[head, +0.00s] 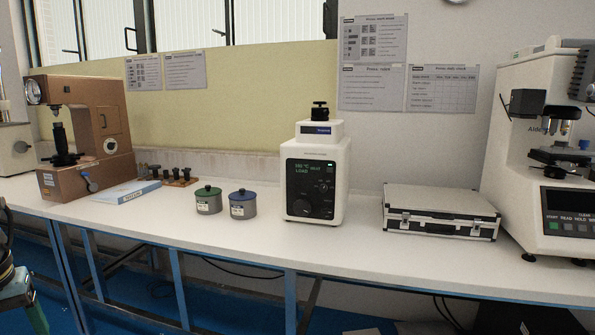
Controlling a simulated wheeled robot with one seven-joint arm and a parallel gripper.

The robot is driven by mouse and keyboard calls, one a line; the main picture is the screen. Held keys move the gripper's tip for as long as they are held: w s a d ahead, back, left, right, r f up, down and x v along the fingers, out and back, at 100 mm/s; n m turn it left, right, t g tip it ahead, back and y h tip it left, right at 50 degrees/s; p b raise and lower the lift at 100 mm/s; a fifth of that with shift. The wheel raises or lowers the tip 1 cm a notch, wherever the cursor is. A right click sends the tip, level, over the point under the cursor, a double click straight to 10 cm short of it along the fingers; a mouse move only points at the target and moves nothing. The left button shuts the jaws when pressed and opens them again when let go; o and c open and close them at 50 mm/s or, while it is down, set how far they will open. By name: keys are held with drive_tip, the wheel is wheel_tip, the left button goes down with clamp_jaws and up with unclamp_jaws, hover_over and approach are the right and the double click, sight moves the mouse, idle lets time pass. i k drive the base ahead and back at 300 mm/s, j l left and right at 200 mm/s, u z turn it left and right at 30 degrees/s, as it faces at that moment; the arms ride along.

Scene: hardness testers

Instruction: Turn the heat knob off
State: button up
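A white bench-top device (316,175) with a black front panel (295,177) stands upright on the middle of the bench. Its small display (308,168) shows green text that looks like a temperature reading and a word like "LOAD". A large round dark knob (300,208) sits low on the panel, and a smaller control (324,188) sits to its upper right. Their labels are too small to read, so I cannot tell which is the heat knob or how it is set. A black top knob (320,110) rises from the device. My gripper is not in view.
Two lidded pots, green-topped (208,203) and blue-topped (243,207), stand just left of the device. A silver case (441,212) lies to its right. A brown tester (82,140) and a large white tester (550,150) flank them. The bench front (350,250) is clear.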

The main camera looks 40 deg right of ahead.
sight(322, 188)
drive_tip(key=z, duration=1.35)
